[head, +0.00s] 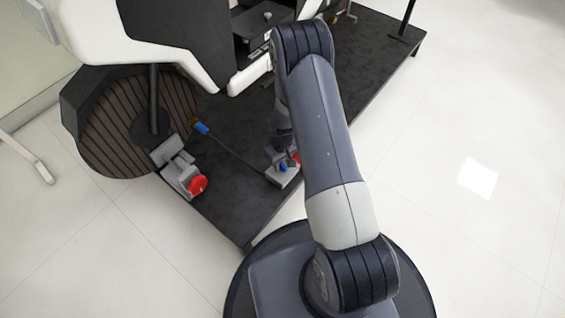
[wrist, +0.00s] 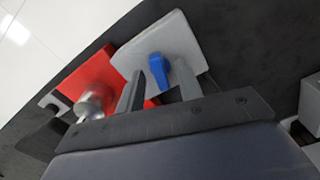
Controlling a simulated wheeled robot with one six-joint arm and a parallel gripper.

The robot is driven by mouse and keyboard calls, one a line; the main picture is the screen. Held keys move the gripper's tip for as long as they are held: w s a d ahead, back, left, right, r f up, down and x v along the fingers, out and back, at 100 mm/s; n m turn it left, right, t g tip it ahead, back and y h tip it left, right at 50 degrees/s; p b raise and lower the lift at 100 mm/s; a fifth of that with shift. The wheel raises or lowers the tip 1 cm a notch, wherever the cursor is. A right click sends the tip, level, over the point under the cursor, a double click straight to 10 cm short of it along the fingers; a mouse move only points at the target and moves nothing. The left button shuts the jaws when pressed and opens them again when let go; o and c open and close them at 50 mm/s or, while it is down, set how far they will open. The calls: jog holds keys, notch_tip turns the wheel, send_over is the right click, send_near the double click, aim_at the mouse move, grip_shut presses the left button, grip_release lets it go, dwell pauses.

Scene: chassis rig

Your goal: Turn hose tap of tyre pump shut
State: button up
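The tyre pump shows in the wrist view as a red body (wrist: 88,72) beside a light grey block (wrist: 187,38). The blue hose tap (wrist: 158,70) sits on that block. My gripper (wrist: 156,84) is open, with one finger on each side of the blue tap and a visible gap beside it. I cannot tell how far the fingers reach down along the tap. In the head view the pump's grey block (head: 284,179) and blue tap (head: 283,168) show under my arm, which hides much of the red body.
The pump stands on a dark platform (head: 235,205). A thin dark hose runs left to a blue-ended fitting (head: 201,128). A grey device with a red wheel (head: 197,186) stands to the left, near a round brown ribbed disc (head: 108,128). White bodywork (head: 140,48) is behind. Floor at right is clear.

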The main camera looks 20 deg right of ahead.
jog(key=shift+c, duration=0.2)
grip_shut()
jog(key=shift+n, duration=1.7)
jog(key=shift+o, duration=0.2)
grip_release()
jog(key=shift+r, duration=0.1)
